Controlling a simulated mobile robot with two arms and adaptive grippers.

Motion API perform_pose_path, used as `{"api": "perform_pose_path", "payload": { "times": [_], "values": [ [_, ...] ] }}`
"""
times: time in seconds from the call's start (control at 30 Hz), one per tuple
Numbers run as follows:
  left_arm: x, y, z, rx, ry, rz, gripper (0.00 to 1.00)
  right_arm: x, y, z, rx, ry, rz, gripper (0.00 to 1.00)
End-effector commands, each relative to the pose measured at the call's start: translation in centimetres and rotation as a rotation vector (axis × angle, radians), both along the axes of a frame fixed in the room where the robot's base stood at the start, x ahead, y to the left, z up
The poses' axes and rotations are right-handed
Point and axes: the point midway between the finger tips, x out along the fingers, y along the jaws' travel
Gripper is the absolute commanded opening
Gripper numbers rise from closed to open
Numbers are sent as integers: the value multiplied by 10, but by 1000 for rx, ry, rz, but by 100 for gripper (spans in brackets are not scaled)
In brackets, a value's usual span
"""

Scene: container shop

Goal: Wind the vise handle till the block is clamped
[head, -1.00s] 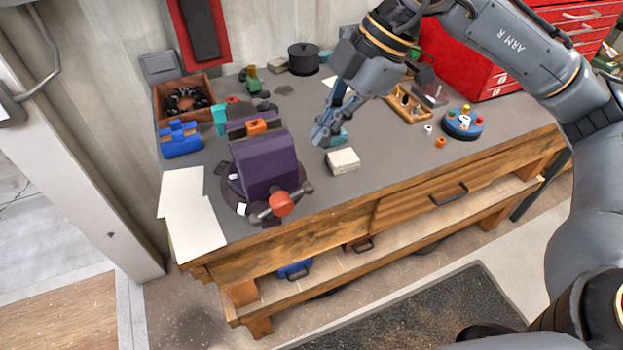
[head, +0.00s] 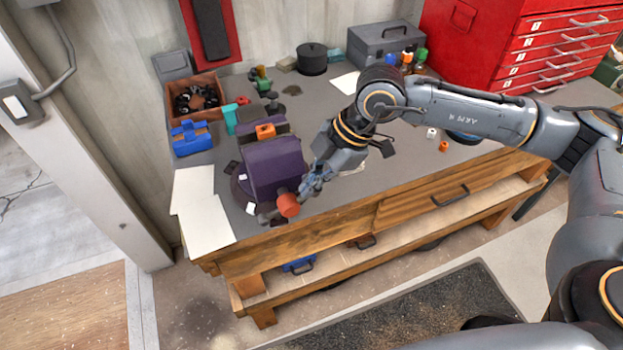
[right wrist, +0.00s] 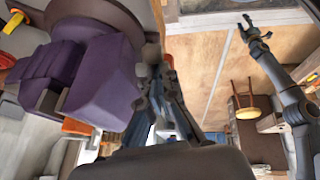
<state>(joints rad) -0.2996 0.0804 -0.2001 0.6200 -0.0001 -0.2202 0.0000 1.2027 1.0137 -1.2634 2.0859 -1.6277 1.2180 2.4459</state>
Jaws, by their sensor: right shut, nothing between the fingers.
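The purple vise (head: 272,168) stands on the bench at left centre; it fills the left of the right wrist view (right wrist: 105,80). An orange block (head: 265,131) sits at its jaws; whether both jaws touch it I cannot tell. The vise handle (head: 266,217) is a grey bar through a red hub (head: 288,205) at the front. My right gripper (head: 306,190) is shut and empty at the handle's right end, which it largely hides; contact is unclear. My left gripper (right wrist: 254,28) looks open, away from the bench in the right wrist view.
White sheets (head: 203,210) lie left of the vise. A blue clamp-like part (head: 190,138) and a wooden bin (head: 207,80) of dark parts stand behind them. A black pot (head: 312,58), a grey toolbox (head: 385,45) and a red drawer cabinet (head: 560,45) line the back.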

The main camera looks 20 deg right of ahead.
Motion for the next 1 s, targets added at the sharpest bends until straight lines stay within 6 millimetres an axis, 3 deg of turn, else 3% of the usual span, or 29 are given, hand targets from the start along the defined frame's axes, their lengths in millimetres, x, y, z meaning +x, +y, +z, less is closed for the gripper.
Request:
{"api": "perform_pose_path", "payload": {
  "times": [0.33, 0.73, 1.0],
  "values": [
    [0, 0, -7, 0, 0, 0, 42, 0, -1, -5, 17, 4, -2, 0],
    [0, 0, -64, 0, 1, 0, 42, 0, -16, -25, 293, 20, -7, 0],
    [0, 0, -62, 0, 0, 0, 42, 0, -21, -28, 320, 20, -2, 0]
  ]
}}
